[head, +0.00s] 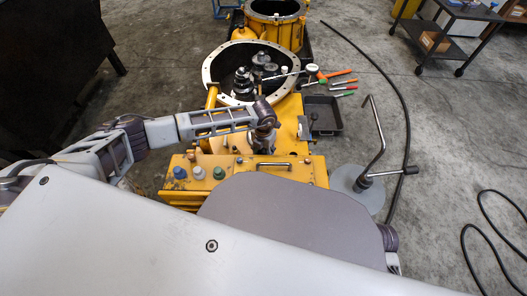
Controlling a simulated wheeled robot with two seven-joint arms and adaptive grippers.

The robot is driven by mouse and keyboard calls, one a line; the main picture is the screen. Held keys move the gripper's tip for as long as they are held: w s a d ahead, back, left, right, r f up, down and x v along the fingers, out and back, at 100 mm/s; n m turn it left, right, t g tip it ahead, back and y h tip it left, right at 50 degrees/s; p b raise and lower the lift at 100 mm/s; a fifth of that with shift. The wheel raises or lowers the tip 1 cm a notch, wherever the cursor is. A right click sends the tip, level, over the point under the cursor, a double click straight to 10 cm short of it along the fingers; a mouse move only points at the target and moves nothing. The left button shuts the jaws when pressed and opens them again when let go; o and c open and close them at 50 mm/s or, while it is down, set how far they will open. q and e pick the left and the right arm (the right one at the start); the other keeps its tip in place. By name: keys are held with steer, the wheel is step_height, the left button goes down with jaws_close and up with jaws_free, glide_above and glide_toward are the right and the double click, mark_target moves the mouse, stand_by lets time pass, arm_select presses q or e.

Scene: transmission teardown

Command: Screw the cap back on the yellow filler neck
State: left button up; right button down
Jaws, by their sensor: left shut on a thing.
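My left arm reaches in from the left, and its gripper (263,146) points down over the yellow housing, behind the control panel. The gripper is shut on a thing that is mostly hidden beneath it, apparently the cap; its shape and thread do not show. I cannot make out the filler neck for certain: a short yellow tube (211,97) stands left of the gripper, by the housing's round flange. Whether the held thing touches a neck cannot be told. My right gripper is not in view.
An open round housing (211,67) with gears stands behind the gripper. A yellow panel (240,178) with knobs and a handle is in front. A dark tray (325,112), several hand tools and a crank stand (357,190) are at the right. A black cable crosses the floor.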

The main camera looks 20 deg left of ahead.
mark_target(264, 153)
arm_select(q)
steer(key=shift+c, duration=0.5)
steer(key=shift+r+p, duration=2.05)
steer(key=shift+r, duration=0.5)
